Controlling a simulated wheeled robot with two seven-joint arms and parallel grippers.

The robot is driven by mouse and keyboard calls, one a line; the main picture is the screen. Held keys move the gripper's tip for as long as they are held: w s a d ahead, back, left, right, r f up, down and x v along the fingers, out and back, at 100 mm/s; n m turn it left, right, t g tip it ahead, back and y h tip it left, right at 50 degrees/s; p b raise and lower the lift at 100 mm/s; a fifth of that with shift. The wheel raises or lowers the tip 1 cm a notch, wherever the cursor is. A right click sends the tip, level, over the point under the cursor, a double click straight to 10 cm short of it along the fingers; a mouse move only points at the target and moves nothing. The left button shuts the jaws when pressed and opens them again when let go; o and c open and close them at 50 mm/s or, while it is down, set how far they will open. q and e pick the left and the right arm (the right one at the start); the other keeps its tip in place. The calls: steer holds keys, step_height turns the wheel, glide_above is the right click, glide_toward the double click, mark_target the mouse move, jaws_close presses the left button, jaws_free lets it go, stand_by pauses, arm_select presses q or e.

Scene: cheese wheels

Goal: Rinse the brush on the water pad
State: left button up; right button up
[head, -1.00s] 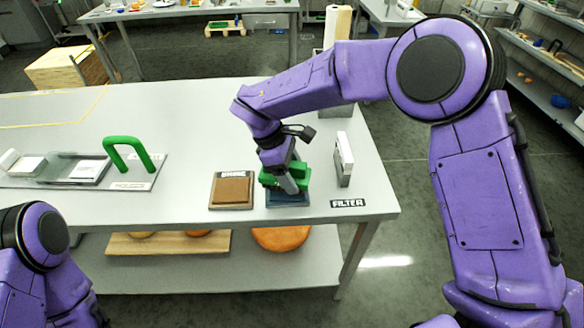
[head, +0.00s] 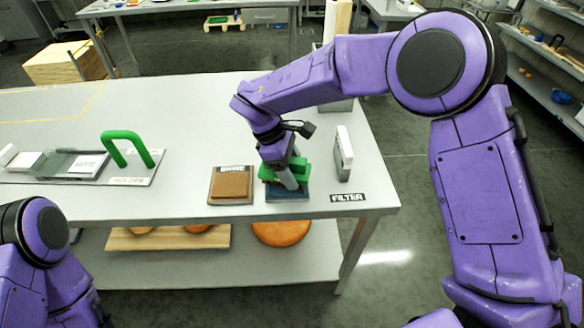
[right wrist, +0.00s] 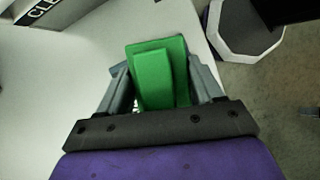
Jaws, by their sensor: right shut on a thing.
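My right gripper (head: 287,178) is shut on a green brush (head: 298,166) at the front right of the table. In the right wrist view the brush (right wrist: 158,75) sits between the two grey fingers, its top facing the camera. The brush is at a dark blue pad (head: 288,196), which I take for the water pad; only its front part shows. I cannot tell whether the brush touches it. My left gripper is not in view; only part of my left arm shows at the lower left.
A brown pad (head: 231,184) in a frame lies just left of the blue pad. A white upright block (head: 344,153) and a FILTER label (head: 348,198) are to the right. A tray with a green arch handle (head: 128,149) is at the left. Cheese wheels (head: 281,232) lie on the lower shelf.

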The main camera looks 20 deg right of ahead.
mark_target(298, 160)
steer(key=shift+f+b, duration=0.35)
steer(key=shift+f+b, duration=0.1)
steer(key=shift+b, duration=0.3)
stand_by(1.7)
steer(key=shift+r+p, duration=1.65)
steer(key=shift+r, duration=1.95)
